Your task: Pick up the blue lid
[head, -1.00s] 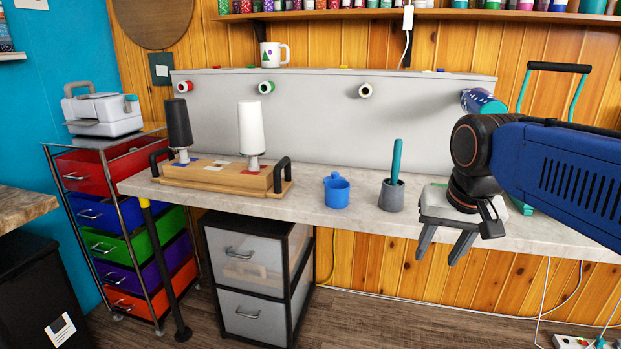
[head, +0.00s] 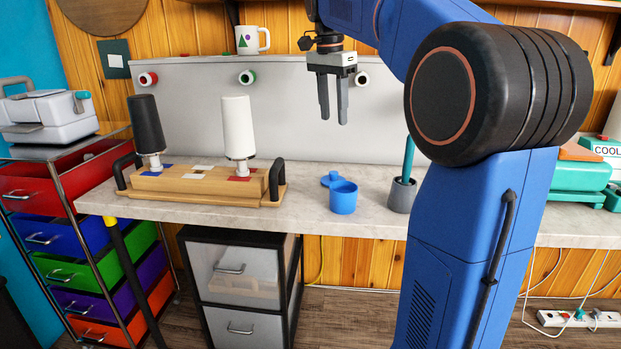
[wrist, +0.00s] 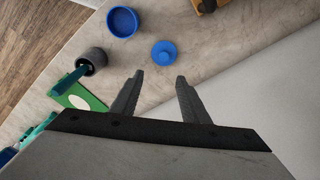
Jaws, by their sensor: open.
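The blue lid (head: 328,178) lies on the worktop just behind and left of the blue pot (head: 343,198). In the wrist view the lid (wrist: 164,53) is a round disc with a small knob, beside the open, empty-looking pot (wrist: 122,22). My gripper (head: 333,120) is above the worktop, pointing down, its two dark fingers apart with nothing between them. In the wrist view the lid shows beyond the fingertips (wrist: 159,76), roughly in line with the gap between them.
A grey cup (head: 402,195) with a teal tool stands right of the pot. A grey panel (head: 200,110) with vinyl rolls rises behind.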

